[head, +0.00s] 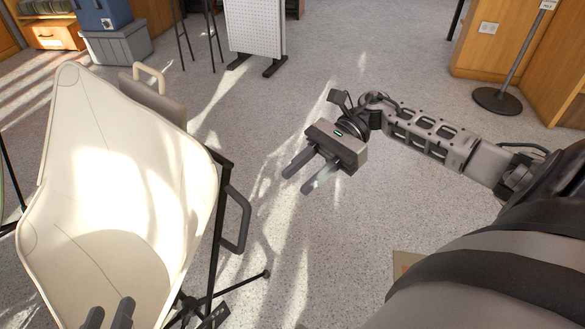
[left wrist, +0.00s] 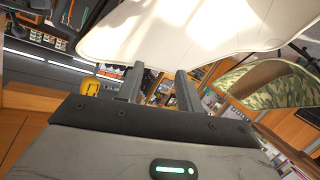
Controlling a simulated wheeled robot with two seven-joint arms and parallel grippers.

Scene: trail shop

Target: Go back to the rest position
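My left gripper (head: 110,309) shows only as two dark fingertips at the bottom left of the head view, in front of the cream folding chair. In the left wrist view the left gripper (left wrist: 160,72) has its fingers apart with nothing between them. The pale seat fabric (left wrist: 190,30) lies just beyond the fingertips; I cannot tell whether they touch it. My right gripper (head: 297,182) is held out over open floor in the middle of the head view. Its two fingers are apart and empty.
The cream folding chair (head: 120,180) with dark frame and armrest fills the left. A white pegboard stand (head: 255,27) and a grey bin (head: 117,45) stand behind. A post on a round base (head: 497,99) stands at right by wooden counters. A camouflage chair (left wrist: 270,85) shows at right in the wrist view.

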